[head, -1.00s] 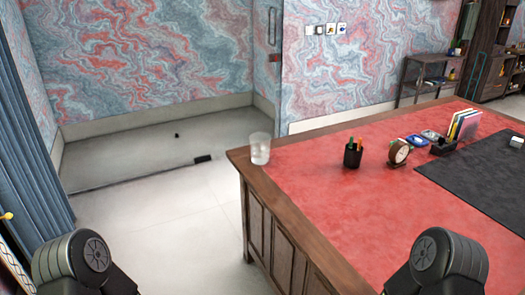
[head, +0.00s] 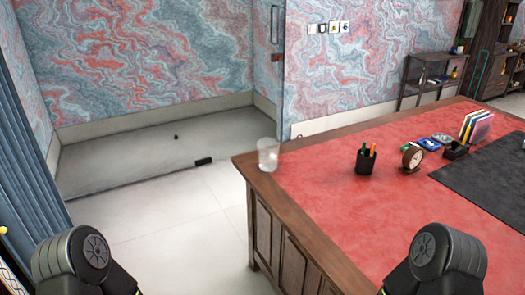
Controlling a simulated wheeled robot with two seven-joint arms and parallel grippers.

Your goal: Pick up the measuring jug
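The measuring jug (head: 267,155) is a clear, whitish see-through vessel. It stands upright on the far left corner of the red leather desk (head: 330,215), close to the wooden edge. My two arms show only as dark rounded links at the bottom left and bottom right of the head view. Neither gripper is in the picture, and nothing touches the jug.
A black pen cup (head: 365,160), a round clock (head: 412,157) and a holder with upright books (head: 476,127) stand right of the jug. A dark desk mat (head: 490,170) lies at the right. The floor (head: 160,225) left of the desk is clear.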

